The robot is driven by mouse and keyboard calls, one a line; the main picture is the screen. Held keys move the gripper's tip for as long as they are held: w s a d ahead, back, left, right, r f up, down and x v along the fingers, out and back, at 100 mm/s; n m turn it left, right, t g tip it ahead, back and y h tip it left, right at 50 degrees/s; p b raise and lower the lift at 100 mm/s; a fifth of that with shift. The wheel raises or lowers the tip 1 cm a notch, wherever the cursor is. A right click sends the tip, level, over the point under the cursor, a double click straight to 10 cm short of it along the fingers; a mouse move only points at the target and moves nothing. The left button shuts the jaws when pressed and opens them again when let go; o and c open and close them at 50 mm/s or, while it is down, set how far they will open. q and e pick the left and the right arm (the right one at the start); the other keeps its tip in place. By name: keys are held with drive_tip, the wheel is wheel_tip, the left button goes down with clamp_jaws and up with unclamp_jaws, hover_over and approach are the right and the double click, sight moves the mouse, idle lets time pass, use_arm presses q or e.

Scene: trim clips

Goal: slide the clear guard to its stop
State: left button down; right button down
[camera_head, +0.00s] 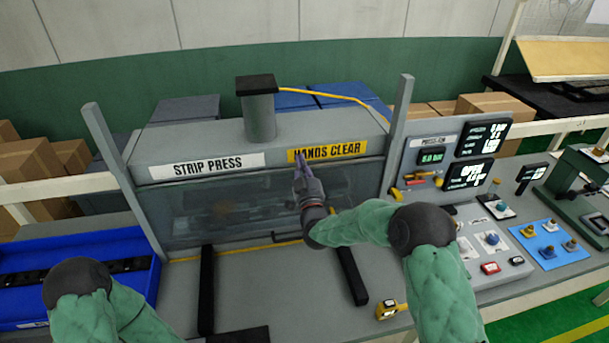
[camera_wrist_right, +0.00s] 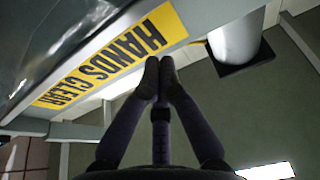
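The clear guard (camera_head: 225,212) is a see-through panel across the front of the strip press (camera_head: 205,150), below the "STRIP PRESS" and "HANDS CLEAR" labels. Dim machine parts show through it. My right gripper (camera_head: 299,160) points up in front of the press, near the left end of the yellow "HANDS CLEAR" label (camera_head: 345,150). In the right wrist view its fingertips (camera_wrist_right: 160,72) are together with nothing between them, beside the same label. Whether they touch the press cannot be told. My left forearm shows at the bottom left, but its gripper is out of frame.
Two dark bars (camera_head: 206,290) (camera_head: 351,275) lie on the bench before the press. A blue tray (camera_head: 145,262) is at left. A control panel (camera_head: 412,160), a tape measure (camera_head: 388,310) and a blue mat (camera_head: 540,258) are at right.

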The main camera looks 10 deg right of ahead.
drive_tip(key=f, duration=0.3)
drive_tip(key=shift+w+f, duration=0.3)
drive_tip(key=shift+f, duration=0.1)
